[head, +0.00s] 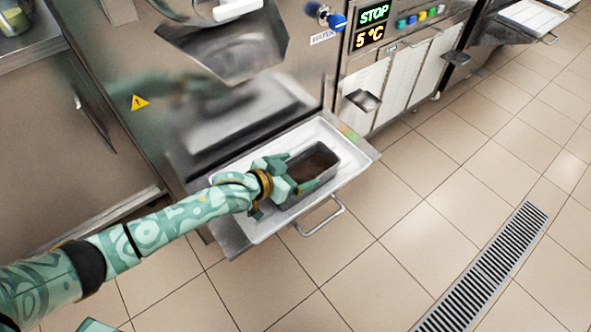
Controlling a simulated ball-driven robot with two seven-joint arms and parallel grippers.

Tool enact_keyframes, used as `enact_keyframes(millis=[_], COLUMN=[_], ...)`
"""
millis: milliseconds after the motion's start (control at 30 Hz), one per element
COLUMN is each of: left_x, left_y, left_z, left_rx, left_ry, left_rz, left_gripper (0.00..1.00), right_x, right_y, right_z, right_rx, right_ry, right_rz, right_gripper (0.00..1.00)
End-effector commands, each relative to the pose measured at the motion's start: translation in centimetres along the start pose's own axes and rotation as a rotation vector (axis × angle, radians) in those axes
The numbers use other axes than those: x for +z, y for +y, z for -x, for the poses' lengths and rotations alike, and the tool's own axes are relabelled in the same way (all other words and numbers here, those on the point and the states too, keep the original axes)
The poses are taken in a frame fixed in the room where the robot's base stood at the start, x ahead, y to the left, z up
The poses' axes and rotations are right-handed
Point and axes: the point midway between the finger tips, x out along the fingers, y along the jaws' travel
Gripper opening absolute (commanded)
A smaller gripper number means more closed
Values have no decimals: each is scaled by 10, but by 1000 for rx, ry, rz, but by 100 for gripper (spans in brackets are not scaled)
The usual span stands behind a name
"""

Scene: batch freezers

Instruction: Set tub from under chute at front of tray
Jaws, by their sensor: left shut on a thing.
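A grey metal tub (311,168) with brown contents sits on or just above the white tray (333,134), toward its right part; I cannot tell whether it touches. My left gripper (291,178) is shut on the tub at its left end, with fingers along its sides. The metal chute (227,47) is on the machine front above and behind the tray, up and left of the tub. My right gripper is not in view.
The tray has a wire handle (321,218) at its front. A floor drain grate (487,268) lies at lower right. The tiled floor is clear.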

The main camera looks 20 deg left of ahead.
Motion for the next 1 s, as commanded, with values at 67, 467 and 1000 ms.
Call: enact_keyframes(millis=[67,467,1000], left_x=[2,-4,-3], left_y=[0,0,1], left_z=[-1,14,117], left_rx=[1,-1,0], left_ry=[-1,-1,0], left_rz=[0,-2,0], left_gripper=[94,100,100], right_x=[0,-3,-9], right_y=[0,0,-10], right_z=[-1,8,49], right_rx=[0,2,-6], right_ry=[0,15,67], right_rz=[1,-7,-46], right_gripper=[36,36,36])
